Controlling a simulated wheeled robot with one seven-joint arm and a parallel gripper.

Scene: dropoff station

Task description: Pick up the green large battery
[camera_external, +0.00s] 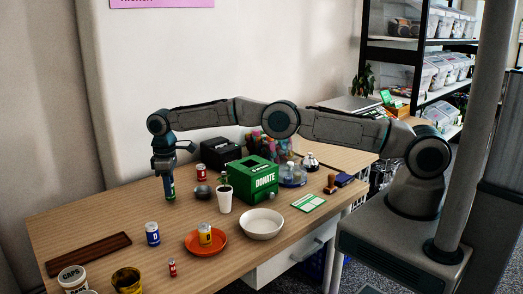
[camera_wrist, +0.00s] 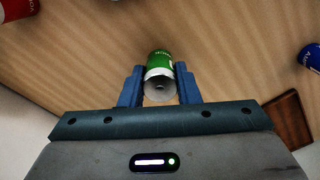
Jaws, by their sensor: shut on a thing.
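The green large battery (camera_wrist: 159,62) is between the two blue fingers of my gripper (camera_wrist: 160,88) in the wrist view, with its silver end toward the camera. The fingers are shut on it from both sides. In the external view my gripper (camera_external: 163,172) points down over the left part of the table, and the green battery (camera_external: 170,187) shows below the fingers. I cannot tell whether its lower end touches the table.
A blue battery (camera_external: 152,234), an orange plate (camera_external: 191,246) with a yellow can (camera_external: 205,235), and a brown board (camera_external: 90,253) are nearer. A green donate box (camera_external: 262,182) stands behind.

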